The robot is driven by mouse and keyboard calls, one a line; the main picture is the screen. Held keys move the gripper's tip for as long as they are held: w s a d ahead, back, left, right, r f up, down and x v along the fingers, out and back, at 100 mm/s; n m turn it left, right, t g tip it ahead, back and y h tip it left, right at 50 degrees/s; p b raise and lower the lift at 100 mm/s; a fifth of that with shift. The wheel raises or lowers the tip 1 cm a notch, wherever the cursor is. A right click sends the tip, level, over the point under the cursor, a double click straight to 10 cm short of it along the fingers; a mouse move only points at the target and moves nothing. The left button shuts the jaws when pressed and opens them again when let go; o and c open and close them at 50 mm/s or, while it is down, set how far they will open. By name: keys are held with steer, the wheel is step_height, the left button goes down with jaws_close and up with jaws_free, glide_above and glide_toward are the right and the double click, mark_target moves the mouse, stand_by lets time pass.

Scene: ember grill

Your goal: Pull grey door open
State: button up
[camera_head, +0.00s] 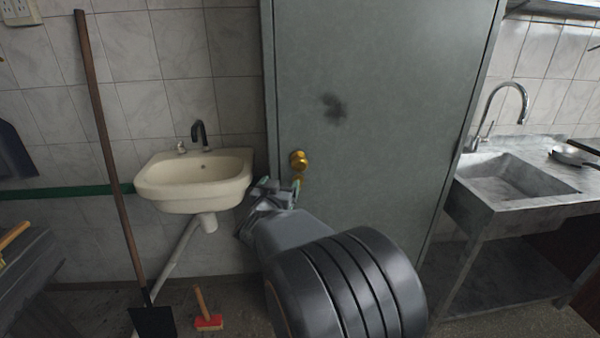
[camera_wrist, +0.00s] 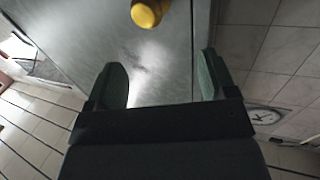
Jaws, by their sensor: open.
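The grey door (camera_head: 390,110) stands in the middle of the head view and looks closed in its frame. It has a dark smudge and a round brass knob (camera_head: 298,159) near its left edge. My gripper (camera_head: 279,184) is just below and left of the knob, open and empty. In the wrist view the two green-padded fingers (camera_wrist: 163,80) are apart with nothing between them. The brass knob (camera_wrist: 148,12) shows at the top edge of that view, beyond the fingertips and partly cut off. The grey door (camera_wrist: 150,60) fills the background between the fingers.
A cream wash basin (camera_head: 195,180) hangs on the tiled wall left of the door, close to my gripper. A long-handled shovel (camera_head: 110,150) leans farther left. A red brush (camera_head: 208,322) stands on the floor. A metal sink (camera_head: 510,180) is right of the door.

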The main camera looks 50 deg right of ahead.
mark_target(299, 165)
steer(key=shift+m+g+h, duration=0.4)
steer(key=shift+g, duration=0.1)
steer(key=x, duration=0.8)
steer(key=s+x, duration=0.1)
steer(key=x, duration=0.4)
steer(key=shift+d+f, duration=0.1)
steer(key=shift+d, duration=0.15)
steer(key=shift+w+d, duration=0.25)
steer(key=shift+d, duration=0.3)
steer(key=shift+c, duration=0.4)
